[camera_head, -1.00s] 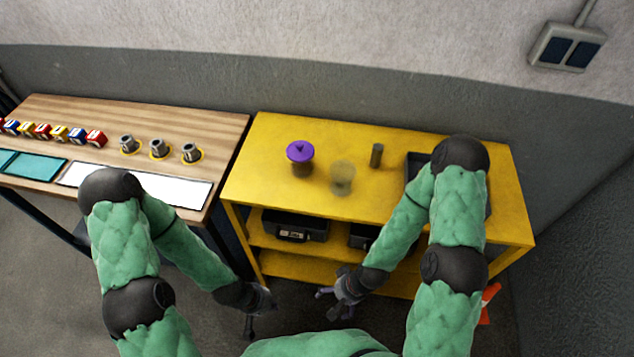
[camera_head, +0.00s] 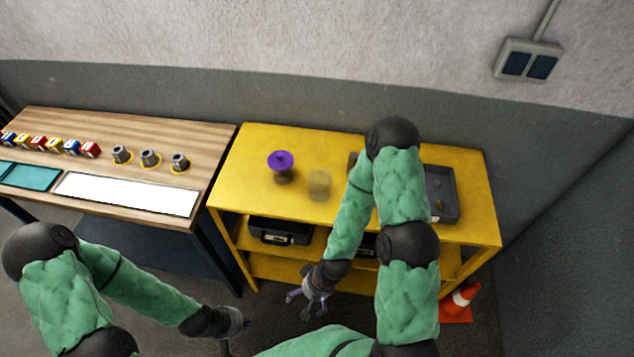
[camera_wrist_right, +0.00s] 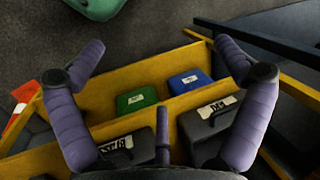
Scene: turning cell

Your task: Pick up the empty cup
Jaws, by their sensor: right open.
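A see-through, faintly yellowish cup (camera_head: 319,185) stands on top of the yellow bench (camera_head: 235,185), and looks empty. A dark jar with a purple lid (camera_head: 281,163) stands just left of it. My right gripper (camera_head: 309,298) is open and empty, low in front of the bench and below its top.
A dark tray (camera_head: 447,190) is on the bench's right, partly behind my right arm. Lower shelves hold black cases (camera_head: 280,230), a green box (camera_wrist_right: 137,99) and a blue box (camera_wrist_right: 190,80). An orange cone (camera_head: 461,300) stands at right. A wooden table (camera_head: 190,133) is at left.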

